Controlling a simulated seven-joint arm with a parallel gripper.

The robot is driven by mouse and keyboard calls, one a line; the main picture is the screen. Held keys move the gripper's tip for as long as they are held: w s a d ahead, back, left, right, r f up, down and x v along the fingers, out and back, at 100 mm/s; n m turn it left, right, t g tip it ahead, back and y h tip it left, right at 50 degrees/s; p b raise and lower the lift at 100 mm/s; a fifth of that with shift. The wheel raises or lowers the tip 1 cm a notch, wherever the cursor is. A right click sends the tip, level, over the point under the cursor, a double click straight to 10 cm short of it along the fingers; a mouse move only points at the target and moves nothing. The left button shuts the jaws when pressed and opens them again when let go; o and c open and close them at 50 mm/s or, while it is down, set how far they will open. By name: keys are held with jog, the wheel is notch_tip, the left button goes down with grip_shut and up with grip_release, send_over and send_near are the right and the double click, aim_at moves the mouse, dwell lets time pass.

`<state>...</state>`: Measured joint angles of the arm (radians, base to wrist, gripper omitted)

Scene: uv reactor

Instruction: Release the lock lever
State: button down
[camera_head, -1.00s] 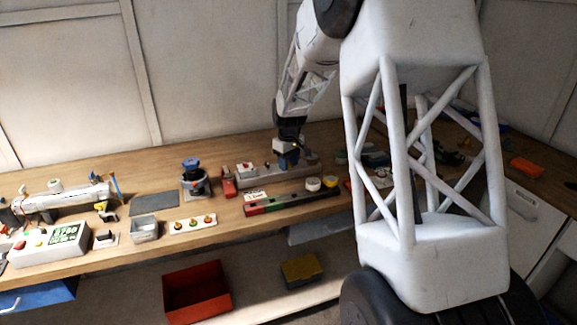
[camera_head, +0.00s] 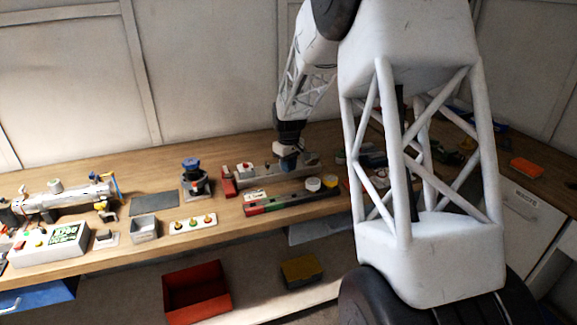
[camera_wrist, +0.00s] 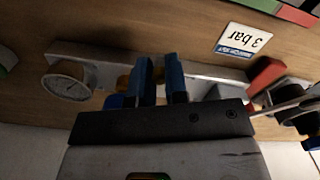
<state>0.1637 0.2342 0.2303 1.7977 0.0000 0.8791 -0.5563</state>
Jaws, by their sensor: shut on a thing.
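My gripper (camera_wrist: 160,62) has blue fingers, a small gap apart, pointing down at a long pale grey block (camera_wrist: 215,72) on the bench. The fingers are shut on a small yellow-orange part (camera_wrist: 158,75) at the block, mostly hidden between them. I cannot make out its shape or tell for sure that it is the lock lever. A round gauge (camera_wrist: 66,80) sits at the left of the block in the wrist view. In the head view my gripper (camera_head: 287,163) is over the same block (camera_head: 262,178), with its tips hardly visible.
A "3 bar" card (camera_wrist: 244,40) lies beside the block. A red part (camera_wrist: 267,73) stands at its end. A blue-topped device (camera_head: 193,175) stands to the left. Bare wood (camera_wrist: 165,25) shows around the block.

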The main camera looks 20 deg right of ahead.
jog(key=shift+a, duration=0.1)
jog(key=shift+w+a+m, duration=0.1)
jog(key=shift+a+m, duration=0.8)
jog(key=shift+m, duration=0.5)
jog(key=m, duration=0.1)
jog(key=a+m, duration=0.1)
jog(key=shift+w+a+m, duration=0.7)
jog(key=shift+a+m, duration=0.15)
jog(key=shift+m, duration=0.4)
jog(key=shift+w+a+m, duration=0.4)
jog(key=shift+a+m, duration=0.1)
jog(key=shift+m, duration=0.45)
jog(key=c, duration=1.1)
grip_release()
jog(key=shift+r, duration=0.15)
